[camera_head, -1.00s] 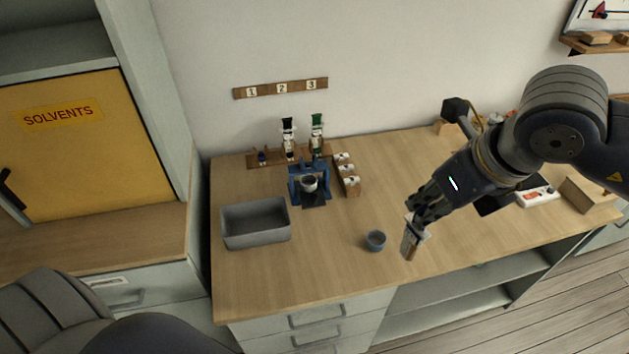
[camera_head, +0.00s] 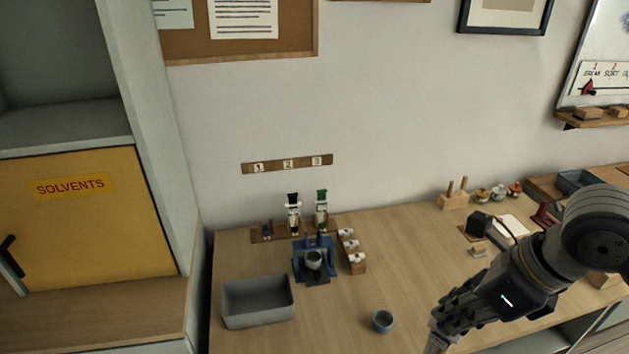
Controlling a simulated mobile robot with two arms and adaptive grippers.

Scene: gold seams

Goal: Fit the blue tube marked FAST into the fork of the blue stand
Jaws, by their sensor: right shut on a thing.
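A blue stand (camera_head: 299,262) is on the bench, with a small grey cup (camera_head: 313,261) within its frame. Its fork cannot be made out clearly. My right gripper (camera_head: 440,330) is at the bottom edge, right of the stand and well apart from it. It is shut on a pale, slim object (camera_head: 436,346), which is mostly cut off by the frame, so no marking shows. I cannot identify a blue tube marked FAST. A small dark blue item (camera_head: 267,231) is at the left end of the wooden rack (camera_head: 256,239). My left gripper is not in view.
A grey bin (camera_head: 258,303) stands left of the stand, and a blue-grey cup (camera_head: 382,321) in front right. Tall white items with black (camera_head: 293,212) and green tops (camera_head: 321,209) stand behind. A wooden block row (camera_head: 354,262) is beside the stand. Bench middle right is clear.

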